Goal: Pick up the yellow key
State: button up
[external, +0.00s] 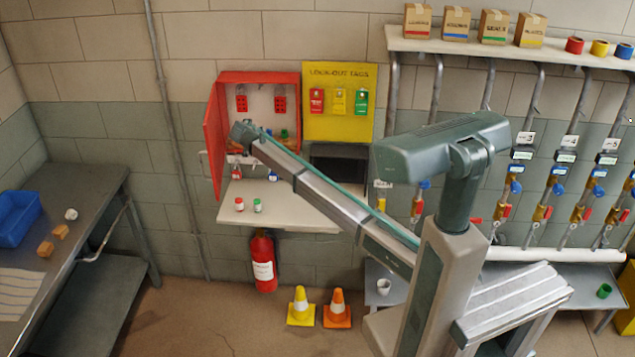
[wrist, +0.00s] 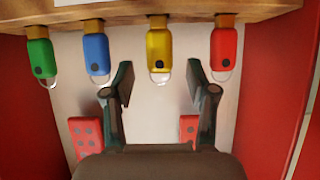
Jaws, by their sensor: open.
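The yellow key (wrist: 159,50) has a yellow fob with a dark dot and a thin wire loop. It is in a row with a green key (wrist: 40,58), a blue key (wrist: 97,54) and a red key (wrist: 224,48), all set against a wooden strip (wrist: 200,12) at the top of the wrist view. My gripper (wrist: 159,83) is open and empty, its fingertips apart and just below the yellow key in that view, one to each side. In the external view my arm's end reaches into the red cabinet (external: 213,140); the yellow key is hidden there.
Red cabinet walls (wrist: 30,120) stand close on both sides in the wrist view. Two red hasps (wrist: 86,135) lie near the fingers. A shelf (external: 290,212) with small bottles is below the cabinet, and a yellow tag board (external: 340,78) is to its right.

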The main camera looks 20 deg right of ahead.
jog(key=c, duration=0.9)
jog(key=shift+c, duration=0.2)
jog(key=shift+r, duration=0.1)
